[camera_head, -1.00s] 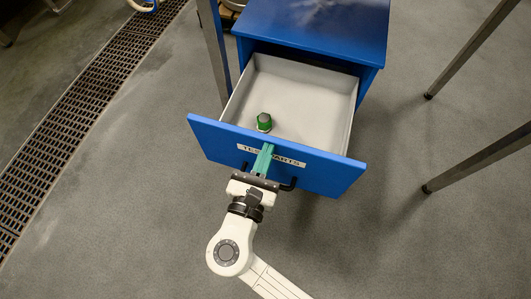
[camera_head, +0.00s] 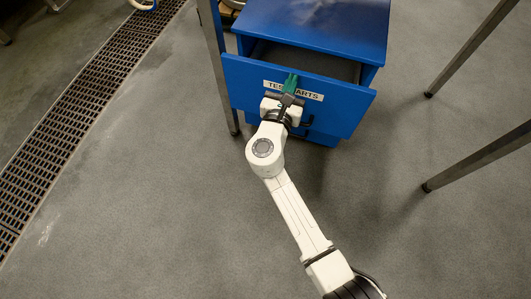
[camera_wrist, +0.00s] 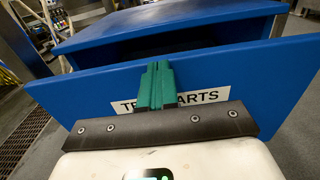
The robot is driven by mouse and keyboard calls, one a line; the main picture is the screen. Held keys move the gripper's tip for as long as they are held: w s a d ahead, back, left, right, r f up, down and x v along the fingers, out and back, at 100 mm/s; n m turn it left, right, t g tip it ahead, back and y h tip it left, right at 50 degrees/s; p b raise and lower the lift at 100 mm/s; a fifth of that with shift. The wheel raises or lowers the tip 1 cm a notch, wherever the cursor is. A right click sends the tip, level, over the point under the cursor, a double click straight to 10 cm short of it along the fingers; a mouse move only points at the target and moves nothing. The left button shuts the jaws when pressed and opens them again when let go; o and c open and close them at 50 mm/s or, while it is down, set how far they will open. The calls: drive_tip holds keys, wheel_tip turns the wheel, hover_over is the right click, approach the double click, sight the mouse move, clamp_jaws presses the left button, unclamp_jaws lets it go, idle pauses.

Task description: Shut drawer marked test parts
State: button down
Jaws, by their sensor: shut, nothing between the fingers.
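The blue drawer front with the label TEST PARTS (camera_head: 338,96) stands a little out from the blue cabinet (camera_head: 318,28). A dark gap shows above the front, and the inside of the drawer is mostly hidden. My gripper (camera_head: 291,80) has green fingers, shut and empty, at the label on the drawer front. In the wrist view the fingers (camera_wrist: 155,84) cover the middle of the label (camera_wrist: 204,95) and look to be against the front. The dark handle (camera_head: 308,121) is partly hidden behind my gripper.
Metal table legs (camera_head: 480,158) stand to the right, and another metal leg (camera_head: 217,65) stands close to the cabinet's left side. A floor grate (camera_head: 75,108) runs along the left. The grey floor in front of the drawer is clear.

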drive_tip(key=shift+b+x, duration=0.65)
drive_tip(key=shift+x, duration=2.25)
